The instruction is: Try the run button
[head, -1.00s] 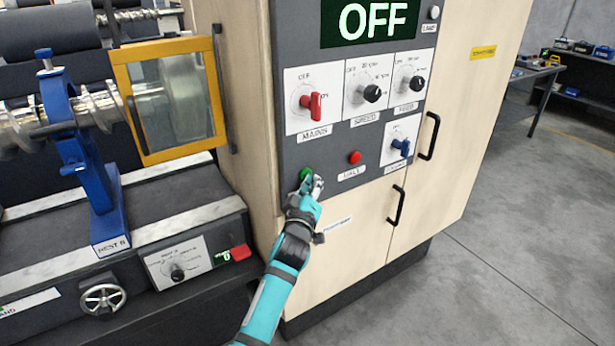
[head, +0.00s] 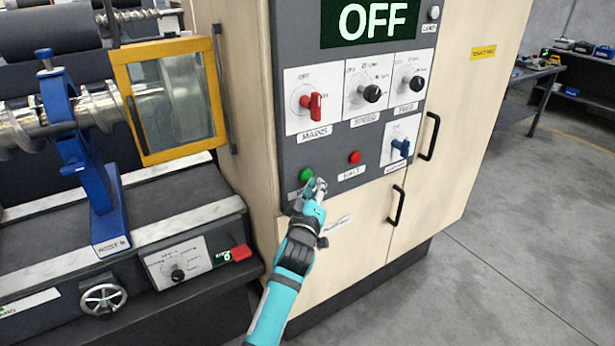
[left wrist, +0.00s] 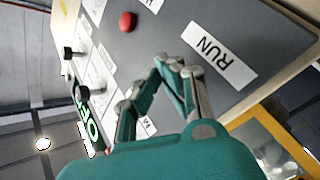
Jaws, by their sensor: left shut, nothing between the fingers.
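The green button (head: 306,175) sits low on the left of the grey control panel (head: 330,145). My left gripper (head: 319,186) is shut and empty, its fingertips just right of and slightly below the button in the head view. Whether they touch the panel I cannot tell. In the left wrist view the closed fingertips (left wrist: 170,64) are beside the RUN label (left wrist: 219,55); the green button does not show there. The display (head: 370,22) reads OFF. My right gripper is not in view.
A red button (head: 354,157) sits to the right of the green one. Above are the red MAINS switch (head: 315,104), the SPEED knob (head: 372,93) and another knob (head: 416,83). A yellow-framed guard (head: 175,95) stands left.

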